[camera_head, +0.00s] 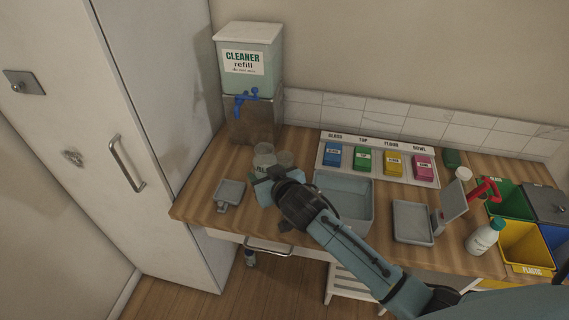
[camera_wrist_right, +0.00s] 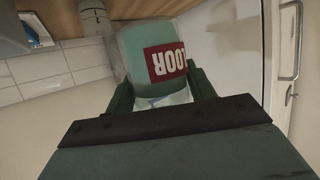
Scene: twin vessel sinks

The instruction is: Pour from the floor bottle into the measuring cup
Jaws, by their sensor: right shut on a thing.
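My right gripper (camera_head: 268,183) is over the counter's left part. In the right wrist view, its fingers (camera_wrist_right: 163,92) are shut on the pale green floor bottle (camera_wrist_right: 140,60). The bottle's red label shows part of the word FLOOR, inverted in a picture where the counter is also at the top. In the head view the gripper hides much of the bottle. Clear vessels (camera_head: 264,149) stand just beyond the gripper; one is probably the measuring cup, but I cannot tell which. A gap or contact between bottle and cup cannot be told. My left gripper is not in view.
A cleaner refill dispenser (camera_head: 248,62) with a blue tap stands behind. Coloured blocks (camera_head: 363,158) line the back. A tall white cabinet (camera_head: 160,100) bounds the left.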

